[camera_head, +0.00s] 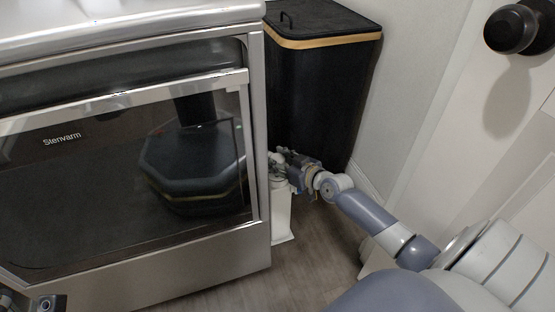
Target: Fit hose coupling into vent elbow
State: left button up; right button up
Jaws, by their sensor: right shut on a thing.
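My right gripper (284,164) reaches in from the right, into the gap between the washer and a black hamper. It is shut on a small pale piece that I take to be the hose coupling; the gripper hides most of it. Small white and grey parts (277,178) show at the fingertips, above a white upright stand (282,217). The vent elbow seems to be among these parts, but I cannot tell it apart from the coupling or whether the two touch. A dark piece of my left arm or gripper (47,303) shows at the bottom left corner; its fingers are not clear.
The washer (190,272), with a dark glossy front, fills the left and stands close beside the stand. A black hamper (320,85) with a wooden rim stands behind. A white door with a dark knob (510,29) is at right. Grey floor (310,262) is bare in front.

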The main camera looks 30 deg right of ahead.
jog(key=shift+f+b, duration=0.55)
jog(key=shift+f, duration=0.2)
jog(key=o, duration=1.1)
jog(key=shift+o, duration=0.2)
notch_tip(320, 180, up, 10)
